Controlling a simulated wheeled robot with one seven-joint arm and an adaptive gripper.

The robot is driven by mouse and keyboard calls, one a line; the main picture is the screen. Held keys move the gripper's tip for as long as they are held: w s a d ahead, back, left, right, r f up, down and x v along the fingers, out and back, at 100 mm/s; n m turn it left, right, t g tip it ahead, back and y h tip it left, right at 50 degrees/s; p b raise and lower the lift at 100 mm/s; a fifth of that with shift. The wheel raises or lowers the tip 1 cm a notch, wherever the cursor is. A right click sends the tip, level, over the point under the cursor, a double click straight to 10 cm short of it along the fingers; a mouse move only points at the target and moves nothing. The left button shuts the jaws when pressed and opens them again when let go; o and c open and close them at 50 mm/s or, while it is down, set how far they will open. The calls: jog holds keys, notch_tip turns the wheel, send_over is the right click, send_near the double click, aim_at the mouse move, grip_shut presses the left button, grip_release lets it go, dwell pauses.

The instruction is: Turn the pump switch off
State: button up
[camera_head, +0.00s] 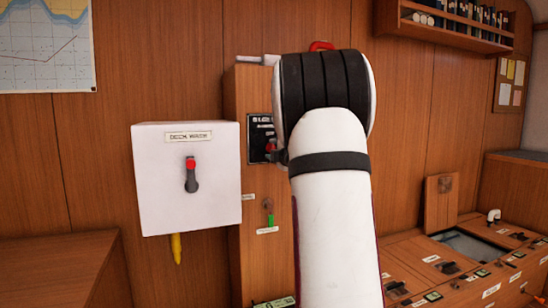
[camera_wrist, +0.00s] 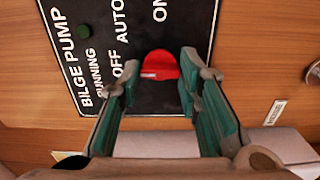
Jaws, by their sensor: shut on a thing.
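The pump switch has a red cap (camera_wrist: 160,66) and sits on a black panel (camera_wrist: 66,20) lettered BILGE PUMP, with RUNNING, OFF, AUTO and ON marks. In the wrist view my gripper (camera_wrist: 160,76) has its two fingers around the red cap and is shut on it. The right fingertip lies against the cap. The cap is beside the OFF and AUTO lettering; I cannot tell which position it is in. In the head view the panel (camera_head: 256,134) shows beside my arm, which hides much of it, with a red-tipped lever (camera_head: 270,148) at its edge.
A white box (camera_head: 160,205) labelled DECK WASH, with its own red-tipped lever (camera_head: 191,176), stands left of the panel. A wooden counter (camera_head: 50,262) is at lower left. A console with several switches (camera_head: 450,268) is at lower right. A shelf (camera_head: 450,32) hangs at upper right.

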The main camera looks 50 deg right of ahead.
dwell(0.4)
jog(key=o, duration=1.1)
jog(key=shift+o, duration=0.2)
jog(key=v, duration=1.2)
